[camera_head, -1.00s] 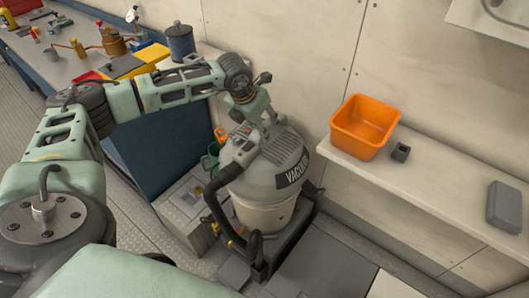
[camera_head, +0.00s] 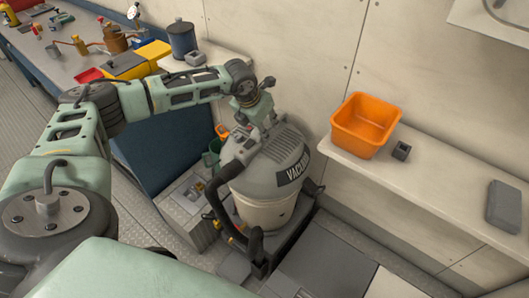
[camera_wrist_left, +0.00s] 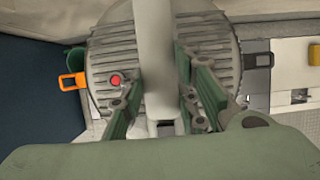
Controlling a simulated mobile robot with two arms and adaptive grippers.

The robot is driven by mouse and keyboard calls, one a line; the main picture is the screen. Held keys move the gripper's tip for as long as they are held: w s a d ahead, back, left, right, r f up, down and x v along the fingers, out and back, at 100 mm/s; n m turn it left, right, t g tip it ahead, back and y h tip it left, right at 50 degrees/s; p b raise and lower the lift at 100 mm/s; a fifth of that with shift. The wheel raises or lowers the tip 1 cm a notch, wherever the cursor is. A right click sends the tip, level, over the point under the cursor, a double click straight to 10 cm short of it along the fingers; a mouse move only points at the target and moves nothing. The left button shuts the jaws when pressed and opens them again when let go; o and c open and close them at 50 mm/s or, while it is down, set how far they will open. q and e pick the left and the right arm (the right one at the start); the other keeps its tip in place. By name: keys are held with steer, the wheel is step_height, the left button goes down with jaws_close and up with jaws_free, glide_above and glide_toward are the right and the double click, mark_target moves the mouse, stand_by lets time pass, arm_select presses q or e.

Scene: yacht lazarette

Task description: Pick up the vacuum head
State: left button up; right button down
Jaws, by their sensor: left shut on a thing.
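The vacuum head (camera_head: 268,162) is a round grey ribbed lid with a dark VACUUM label, above the pale drum (camera_head: 265,211). In the left wrist view the vacuum head (camera_wrist_left: 112,55) shows its ribbed top and a red button. My left gripper (camera_head: 266,127) is over the lid, shut on its handle. In the left wrist view, the left gripper (camera_wrist_left: 158,85) has a finger on each side of the pale handle bar (camera_wrist_left: 152,40). My right gripper is not in view.
A black hose (camera_head: 212,197) hangs from the head's left side. An orange bin (camera_head: 364,126) and a small dark block (camera_head: 401,151) sit on the right-hand bench (camera_head: 440,188). The workbench at upper left holds bottles, cans and tools. A grey box lid (camera_head: 325,260) lies in front.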

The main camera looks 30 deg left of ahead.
arm_select(q)
steer(key=shift+w+r, duration=0.15)
steer(key=shift+r, duration=0.15)
jaws_close()
steer(key=shift+f, duration=0.1)
steer(key=shift+w, duration=0.1)
